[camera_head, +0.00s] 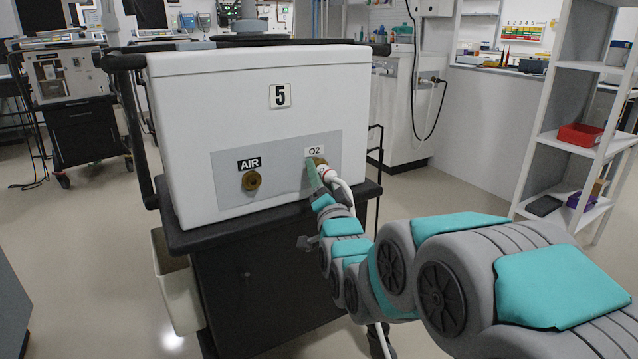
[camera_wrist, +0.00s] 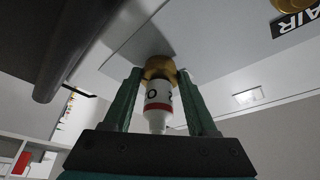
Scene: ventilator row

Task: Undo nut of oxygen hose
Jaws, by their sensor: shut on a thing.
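The white ventilator (camera_head: 215,85) marked 5 stands on a dark cart. The oxygen hose (camera_head: 343,190) has a white end with a red band and meets the panel under the O2 label (camera_head: 314,152). In the wrist view the brass nut (camera_wrist: 160,67) sits at the top of the white hose end (camera_wrist: 157,96), against the panel. My gripper (camera_head: 314,174) is at the O2 port. Its two green fingers flank the nut, with the fingertips shut on it from both sides. The nut's far side and the port's thread are hidden.
The brass AIR port (camera_head: 251,181) is bare, left of the O2 port on the grey panel (camera_head: 225,190). A white shelf (camera_head: 562,140) with a red bin (camera_head: 580,135) stands at the right. Open floor lies between shelf and cart.

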